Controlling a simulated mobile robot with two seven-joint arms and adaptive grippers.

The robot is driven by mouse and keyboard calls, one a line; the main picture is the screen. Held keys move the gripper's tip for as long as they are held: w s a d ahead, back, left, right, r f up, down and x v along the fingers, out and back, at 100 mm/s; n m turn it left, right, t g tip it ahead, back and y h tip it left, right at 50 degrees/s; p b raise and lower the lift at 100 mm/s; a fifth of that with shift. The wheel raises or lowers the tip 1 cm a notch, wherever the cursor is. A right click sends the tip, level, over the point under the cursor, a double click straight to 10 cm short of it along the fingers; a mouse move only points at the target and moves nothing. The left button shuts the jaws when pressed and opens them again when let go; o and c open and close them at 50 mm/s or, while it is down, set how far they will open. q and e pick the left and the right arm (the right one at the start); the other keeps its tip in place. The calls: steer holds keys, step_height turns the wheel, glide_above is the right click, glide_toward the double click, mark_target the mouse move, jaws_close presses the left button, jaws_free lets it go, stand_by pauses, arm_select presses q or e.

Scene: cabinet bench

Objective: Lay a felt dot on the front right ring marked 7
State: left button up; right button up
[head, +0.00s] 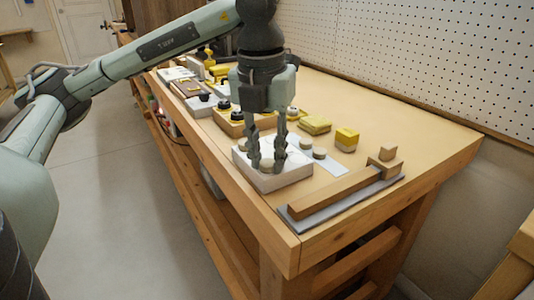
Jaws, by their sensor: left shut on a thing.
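My left gripper (266,166) points straight down over a white block (285,181) near the front edge of the bench. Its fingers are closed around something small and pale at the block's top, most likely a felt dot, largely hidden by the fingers. Two small round pieces, a nearer one (319,154) and a farther one (305,143), stand just right of the block by a pale strip (328,167). Ring marks and the number 7 are too small to read. My right gripper is out of view.
A wooden bar piece (335,196) lies on a grey base at the bench's near right. Several fixtures line the bench's far left. A pegboard (420,55) rises behind; the back right bench top (420,125) is clear.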

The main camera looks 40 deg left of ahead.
arm_select(q)
steer(key=o, duration=1.2)
steer(key=shift+r+p, duration=2.5)
steer(key=shift+r, duration=1)
